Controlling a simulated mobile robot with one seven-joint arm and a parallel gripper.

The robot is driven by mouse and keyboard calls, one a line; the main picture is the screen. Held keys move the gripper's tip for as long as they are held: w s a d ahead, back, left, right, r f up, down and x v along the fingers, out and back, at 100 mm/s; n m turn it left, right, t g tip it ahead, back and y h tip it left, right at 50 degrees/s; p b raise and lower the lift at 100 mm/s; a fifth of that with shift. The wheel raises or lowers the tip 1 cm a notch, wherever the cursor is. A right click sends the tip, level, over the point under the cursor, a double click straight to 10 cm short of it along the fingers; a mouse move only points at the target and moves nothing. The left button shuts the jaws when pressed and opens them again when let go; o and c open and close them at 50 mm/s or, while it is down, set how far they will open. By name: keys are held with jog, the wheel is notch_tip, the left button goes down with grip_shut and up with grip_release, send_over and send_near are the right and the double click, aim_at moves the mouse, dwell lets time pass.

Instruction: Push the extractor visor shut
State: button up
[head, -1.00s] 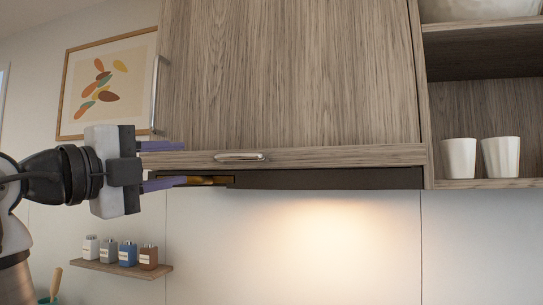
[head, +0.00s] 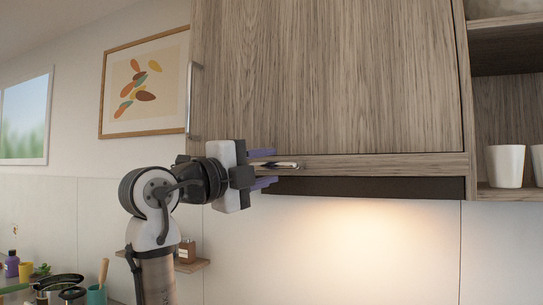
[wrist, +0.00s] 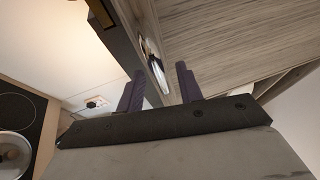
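The extractor visor (head: 390,165) is a wood-fronted strip under the tall wall cabinet, with a dark underside (head: 370,187) and a bar handle (head: 288,165). In the wrist view the metal handle (wrist: 154,62) shows just beyond and between the finger tips. My gripper (head: 276,166) is at the visor's left part, one finger higher and one lower, level with the handle. The wrist view shows my gripper (wrist: 160,72) open with a clear gap between its purple fingers. Whether a finger touches the visor or handle, I cannot tell. How far the visor stands out is hard to judge.
The wall cabinet (head: 325,75) is above the visor. An open shelf unit with cups (head: 507,165) is at the right. A small wall shelf (head: 190,266) is behind my arm. A hob (wrist: 18,118) lies below in the wrist view. The wall under the visor is clear.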

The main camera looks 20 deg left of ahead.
jog(key=shift+x, duration=1)
grip_shut()
